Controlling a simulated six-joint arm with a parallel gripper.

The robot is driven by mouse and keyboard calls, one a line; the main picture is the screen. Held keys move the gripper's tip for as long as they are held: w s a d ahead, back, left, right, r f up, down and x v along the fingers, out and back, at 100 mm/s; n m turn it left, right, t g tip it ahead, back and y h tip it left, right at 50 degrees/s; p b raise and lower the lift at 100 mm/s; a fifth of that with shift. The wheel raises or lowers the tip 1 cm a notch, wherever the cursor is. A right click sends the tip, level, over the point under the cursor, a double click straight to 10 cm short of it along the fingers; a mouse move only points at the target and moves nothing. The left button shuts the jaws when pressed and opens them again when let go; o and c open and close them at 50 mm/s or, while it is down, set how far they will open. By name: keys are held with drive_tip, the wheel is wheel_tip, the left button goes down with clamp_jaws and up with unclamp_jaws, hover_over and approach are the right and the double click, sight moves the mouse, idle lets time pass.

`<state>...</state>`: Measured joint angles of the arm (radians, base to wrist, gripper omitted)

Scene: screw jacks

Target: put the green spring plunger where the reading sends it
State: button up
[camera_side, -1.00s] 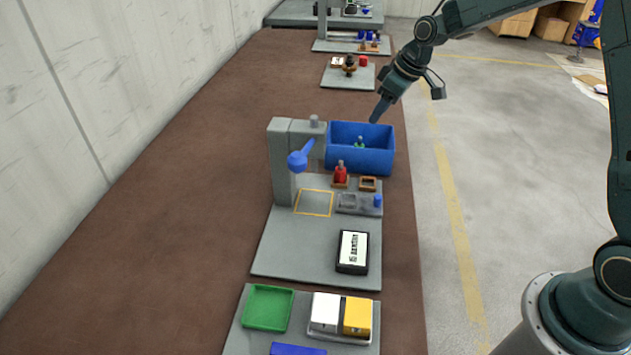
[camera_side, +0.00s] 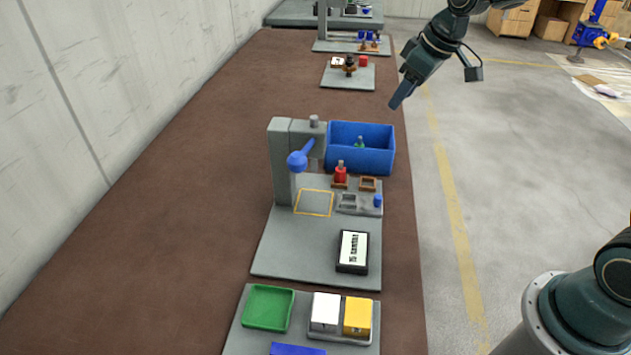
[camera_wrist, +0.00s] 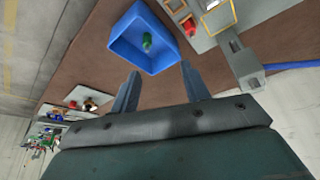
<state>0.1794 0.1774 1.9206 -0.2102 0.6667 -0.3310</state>
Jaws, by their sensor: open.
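The green spring plunger (camera_side: 359,143) is inside the blue bin (camera_side: 391,160); the bin's wall hides its lower part in the side view. The wrist view also shows the green plunger (camera_wrist: 147,41) in the blue bin (camera_wrist: 157,68). My gripper (camera_side: 394,104) is above and to the right of the bin in the side view, apart from it. In the wrist view my gripper (camera_wrist: 157,82) has its fingers spread with nothing between them. A black-framed white display (camera_side: 353,250) lies on the grey base; its text is too small to read.
A grey press with a blue-knobbed lever (camera_side: 298,160) stands left of the bin. A red plunger (camera_side: 340,174) sits in a holder beside an empty brown socket (camera_side: 368,184). A yellow outlined square (camera_side: 314,203) marks the base. A green tray (camera_side: 268,308) and white and yellow blocks are in front.

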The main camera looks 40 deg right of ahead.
drive_tip(key=s+a+r+m, duration=0.1)
drive_tip(key=s+r, duration=0.1)
drive_tip(key=s, duration=1.1)
drive_tip(key=s+a+r+m+t+h, duration=0.1)
drive_tip(key=s+a+r+m, duration=0.1)
drive_tip(key=s, duration=1.2)
drive_tip(key=shift+a+r+m, duration=0.2)
drive_tip(key=shift+a+m, duration=0.05)
drive_tip(key=shift+m, duration=0.05)
